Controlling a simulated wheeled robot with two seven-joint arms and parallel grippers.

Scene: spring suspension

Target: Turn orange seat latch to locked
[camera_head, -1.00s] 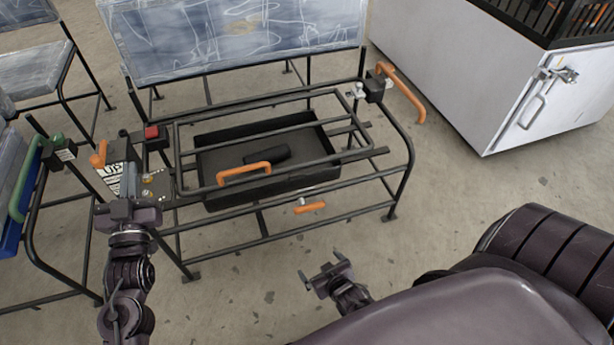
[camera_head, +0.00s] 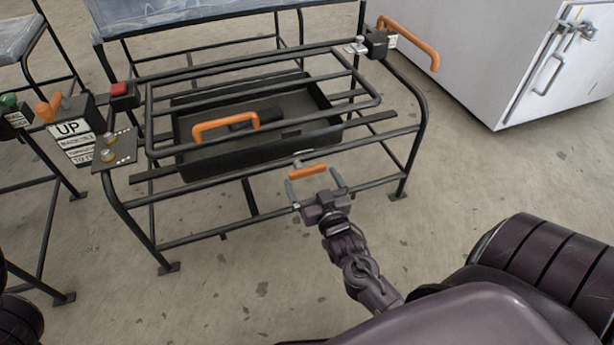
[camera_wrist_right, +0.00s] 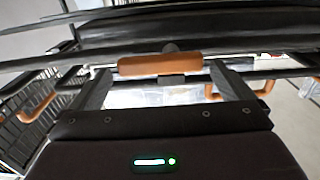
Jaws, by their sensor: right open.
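A small orange latch handle (camera_head: 308,172) hangs at the front rail of the black metal seat frame (camera_head: 200,231), below a small metal pivot. My right gripper (camera_head: 314,184) is open at the front of the frame, with its fingers pointing at the latch. In the right wrist view the orange latch handle (camera_wrist_right: 160,65) lies crosswise between the two spread fingertips of the right gripper (camera_wrist_right: 160,72). Whether they touch it is unclear. My left gripper is out of view.
Another orange handle (camera_head: 410,41) stands at the back right corner. A control panel (camera_head: 113,150) is at the left. A white cabinet (camera_head: 480,60) stands at the right.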

